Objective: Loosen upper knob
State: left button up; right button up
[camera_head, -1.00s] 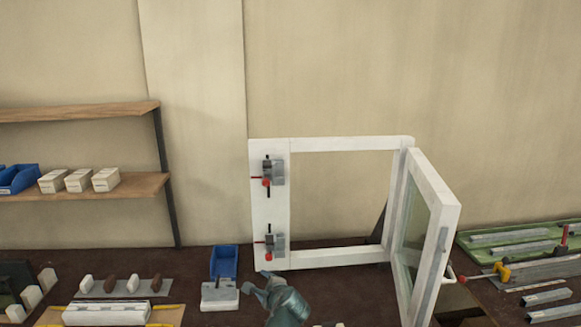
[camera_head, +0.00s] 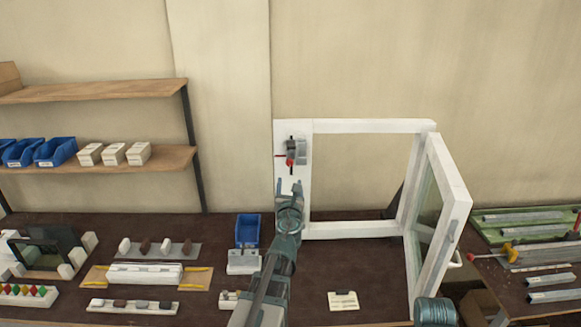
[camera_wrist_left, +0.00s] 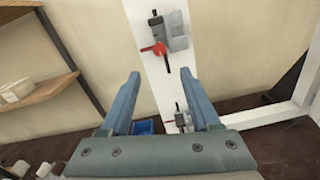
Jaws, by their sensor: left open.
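The upper clamp (camera_head: 298,150) sits on the left post of the white frame (camera_head: 370,126), a grey block with a dark rod and a red knob (camera_head: 290,160). In the left wrist view the clamp (camera_wrist_left: 173,38) is ahead at the top, with the red knob (camera_wrist_left: 157,49) showing plainly. My left gripper (camera_head: 289,187) is open and empty, just below the upper clamp and apart from it. Its fingers also show in the left wrist view (camera_wrist_left: 160,95). The lower clamp (camera_wrist_left: 180,117) shows between the fingers there; my arm hides it in the head view. My right gripper is not seen.
The glazed sash (camera_head: 440,215) stands swung open at the right. A blue bin (camera_head: 248,230) and a grey-white block (camera_head: 243,262) stand left of my arm. Shelves (camera_head: 100,158) are at the left, and the wall behind is bare.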

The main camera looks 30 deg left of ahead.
aim_at(289, 164)
pick_arm(q)
jog(key=x, duration=1.2)
jog(key=shift+w+a, duration=0.1)
jog(key=shift+c, duration=0.3)
grip_shut()
